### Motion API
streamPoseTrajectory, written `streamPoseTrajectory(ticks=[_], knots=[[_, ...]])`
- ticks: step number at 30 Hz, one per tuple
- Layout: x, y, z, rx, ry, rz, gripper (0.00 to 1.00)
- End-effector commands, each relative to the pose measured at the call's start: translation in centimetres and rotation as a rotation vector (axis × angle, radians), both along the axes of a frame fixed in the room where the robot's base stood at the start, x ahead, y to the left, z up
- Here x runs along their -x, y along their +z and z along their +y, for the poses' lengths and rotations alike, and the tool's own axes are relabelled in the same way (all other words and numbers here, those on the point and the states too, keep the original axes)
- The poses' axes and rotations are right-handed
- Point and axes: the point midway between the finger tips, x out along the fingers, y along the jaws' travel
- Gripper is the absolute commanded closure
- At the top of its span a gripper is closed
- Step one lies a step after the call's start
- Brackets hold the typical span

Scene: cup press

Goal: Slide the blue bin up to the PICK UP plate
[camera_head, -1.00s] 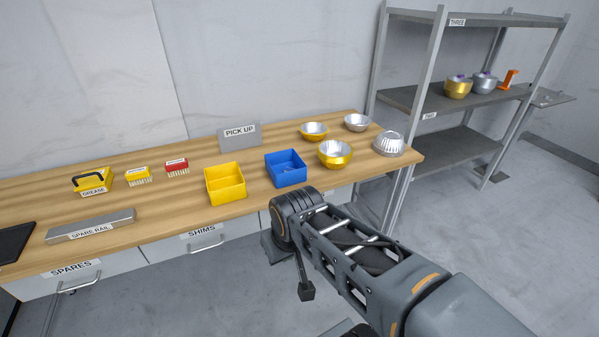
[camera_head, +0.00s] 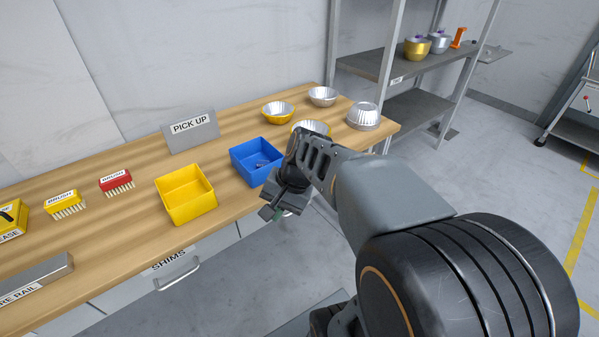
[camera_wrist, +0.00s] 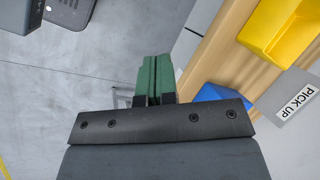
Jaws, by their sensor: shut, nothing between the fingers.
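The blue bin (camera_head: 257,163) stands on the wooden bench near its front edge, right of the yellow bin, with something small inside it. In the wrist view only part of the blue bin (camera_wrist: 214,94) shows beyond my gripper's body. The grey PICK UP plate (camera_head: 191,131) stands upright farther back on the bench, behind and left of the blue bin; it also shows in the wrist view (camera_wrist: 290,98). My gripper (camera_head: 272,213) is just off the bench's front edge, in front of the blue bin and apart from it. Its green fingers (camera_wrist: 156,78) are shut together and empty.
A yellow bin (camera_head: 186,194) stands left of the blue bin. Metal bowls (camera_head: 278,112) stand at the right end of the bench, one partly behind my arm. Brushes (camera_head: 117,182) lie to the left. Bare wood lies between the blue bin and the plate.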

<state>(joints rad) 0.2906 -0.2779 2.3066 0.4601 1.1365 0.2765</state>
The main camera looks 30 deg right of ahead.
Motion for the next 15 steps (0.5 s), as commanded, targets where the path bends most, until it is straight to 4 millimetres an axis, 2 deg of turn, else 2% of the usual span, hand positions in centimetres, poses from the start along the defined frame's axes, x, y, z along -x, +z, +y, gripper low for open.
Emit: streamPoseTrajectory(ticks=[1, 5, 7, 9, 12, 15], knots=[[-1.6, -3.1, -1.4, -0.139, -0.172, 0.069, 1.00], [-5.7, -5.0, -5.8, -0.534, -0.562, 0.197, 1.00], [-7.5, -5.7, -9.0, -0.739, -0.727, 0.238, 1.00], [-8.7, -6.3, -12.6, -0.929, -0.856, 0.262, 1.00], [-9.4, -6.8, -17.5, -1.158, -0.979, 0.272, 1.00], [-9.4, -7.1, -21.2, -1.322, -1.047, 0.267, 1.00]])
